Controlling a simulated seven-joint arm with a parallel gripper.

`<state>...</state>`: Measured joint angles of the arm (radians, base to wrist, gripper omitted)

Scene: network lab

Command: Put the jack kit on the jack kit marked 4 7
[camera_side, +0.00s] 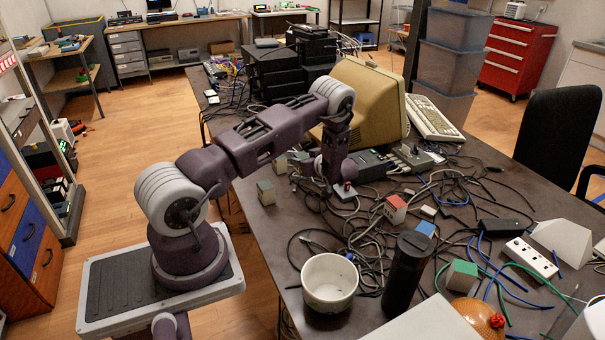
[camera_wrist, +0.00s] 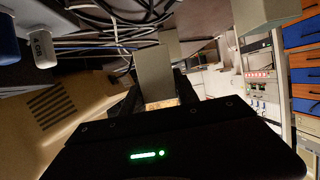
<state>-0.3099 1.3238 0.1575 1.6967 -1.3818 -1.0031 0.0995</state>
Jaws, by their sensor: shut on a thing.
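My gripper (camera_wrist: 158,92) is shut on a small beige box, the jack kit (camera_wrist: 153,72), whose plain side faces the wrist camera. In the side view my gripper (camera_side: 328,186) points down over the table's back left part, and the held kit cannot be made out clearly. Other small pale boxes with coloured tops stand on the table: a green-topped one (camera_side: 266,192) to the left of my gripper, a red-topped one (camera_side: 395,209) to the right, and another green-topped one (camera_side: 461,277) near the front. No 4 7 marking is legible.
Tangled cables cover the table around my gripper. A white bowl (camera_side: 329,283) and a black cylinder (camera_side: 407,274) stand in front. A beige monitor (camera_side: 362,100) and a dark device (camera_side: 368,165) are close behind. A bare table strip (camera_side: 262,228) lies at the left edge.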

